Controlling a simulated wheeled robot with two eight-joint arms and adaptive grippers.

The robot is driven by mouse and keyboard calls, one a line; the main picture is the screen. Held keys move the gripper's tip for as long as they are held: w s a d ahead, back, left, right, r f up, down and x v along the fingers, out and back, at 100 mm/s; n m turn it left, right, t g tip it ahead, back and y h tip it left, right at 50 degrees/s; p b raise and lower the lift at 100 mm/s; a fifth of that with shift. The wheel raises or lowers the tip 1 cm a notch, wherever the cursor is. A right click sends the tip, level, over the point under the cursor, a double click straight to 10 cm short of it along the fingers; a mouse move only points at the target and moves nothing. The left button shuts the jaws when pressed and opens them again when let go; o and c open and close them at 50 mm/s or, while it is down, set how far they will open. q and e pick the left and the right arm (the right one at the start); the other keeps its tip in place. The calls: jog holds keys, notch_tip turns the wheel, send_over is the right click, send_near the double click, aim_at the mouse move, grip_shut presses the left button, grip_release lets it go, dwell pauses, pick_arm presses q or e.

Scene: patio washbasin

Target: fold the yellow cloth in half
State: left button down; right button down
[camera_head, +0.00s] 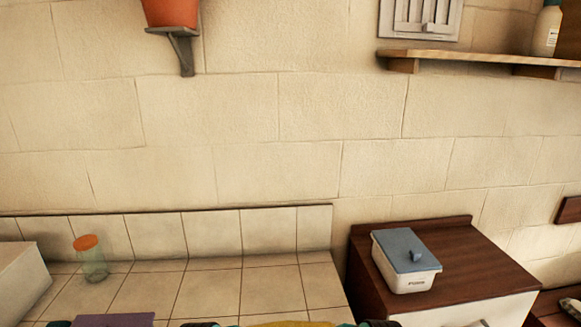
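A thin strip of the yellow cloth (290,324) shows at the bottom edge of the head view, near the middle. The rest of it is cut off below the picture, so its shape and any fold are hidden. Dark and teal parts that look like my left gripper (212,323) show at the cloth's left end. Similar parts that look like my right gripper (370,323) show at its right end. Both are almost wholly out of frame. I cannot tell whether either is open, shut or touching the cloth.
A glass jar with an orange lid (91,258) stands on the tiled counter (215,292). A purple item (115,320) lies at the bottom left. A white box with a blue-grey lid (405,262) sits on a dark wooden cabinet (465,262). A wooden shelf (480,60) hangs above.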

pick_arm(q)
jog(key=shift+f, duration=0.1)
pick_arm(e)
jog(key=shift+r, duration=0.1)
pick_arm(q)
jog(key=shift+f, duration=0.25)
pick_arm(e)
jog(key=shift+r, duration=0.15)
jog(key=shift+f, duration=0.45)
jog(key=shift+r, duration=0.1)
